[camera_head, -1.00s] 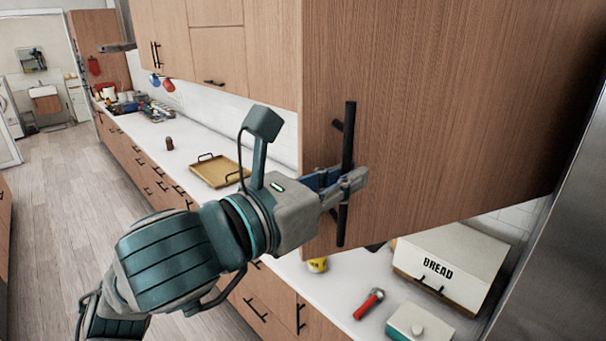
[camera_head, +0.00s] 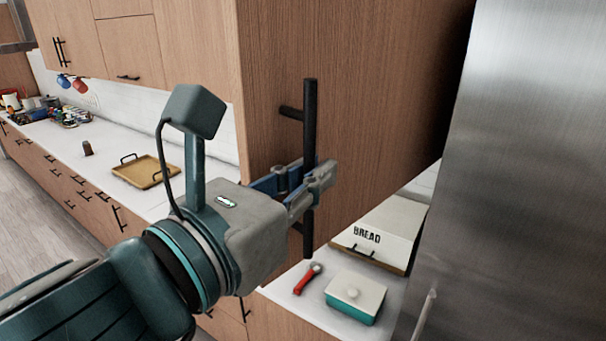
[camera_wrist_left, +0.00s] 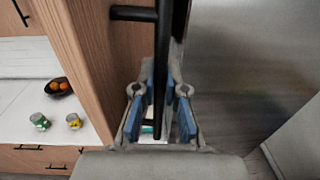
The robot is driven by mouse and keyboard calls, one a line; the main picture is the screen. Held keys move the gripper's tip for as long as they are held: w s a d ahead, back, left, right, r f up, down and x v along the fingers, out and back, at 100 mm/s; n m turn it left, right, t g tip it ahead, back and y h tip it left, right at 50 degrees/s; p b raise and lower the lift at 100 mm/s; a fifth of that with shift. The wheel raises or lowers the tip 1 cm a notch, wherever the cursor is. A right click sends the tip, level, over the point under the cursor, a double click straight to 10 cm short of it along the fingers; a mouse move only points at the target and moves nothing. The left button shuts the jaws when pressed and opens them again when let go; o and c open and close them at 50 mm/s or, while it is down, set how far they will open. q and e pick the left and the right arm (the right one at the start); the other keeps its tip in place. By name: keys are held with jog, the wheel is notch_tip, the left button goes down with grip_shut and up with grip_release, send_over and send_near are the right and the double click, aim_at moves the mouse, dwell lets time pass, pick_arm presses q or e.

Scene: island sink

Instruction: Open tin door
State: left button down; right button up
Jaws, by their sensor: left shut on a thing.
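A wooden cabinet door (camera_head: 375,100) with a long black vertical bar handle (camera_head: 310,120) fills the middle of the head view. My left gripper (camera_head: 308,184) is shut on the lower part of this handle, with its fingers around the bar. In the left wrist view the handle (camera_wrist_left: 162,60) runs down between the blue finger pads of the left gripper (camera_wrist_left: 161,112). The wrist view shows a dark gap to the right of the handle, beside the steel surface. My right gripper is not in view.
A steel fridge (camera_head: 520,150) stands close on the right. On the counter below are a bread box (camera_head: 375,232), a red-handled tool (camera_head: 308,280) and a butter dish (camera_head: 356,296). A tray (camera_head: 145,171) lies farther left. A fruit bowl (camera_wrist_left: 59,87) shows in the wrist view.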

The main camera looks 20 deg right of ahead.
pick_arm(q)
jog(key=c, duration=1.5)
grip_release()
jog(key=shift+a+r, duration=0.1)
jog(key=shift+r, duration=0.1)
jog(key=shift+d, duration=0.2)
jog(key=shift+d+f, duration=0.1)
jog(key=shift+f, duration=0.05)
jog(key=v, duration=1.2)
jog(key=shift+w, duration=0.1)
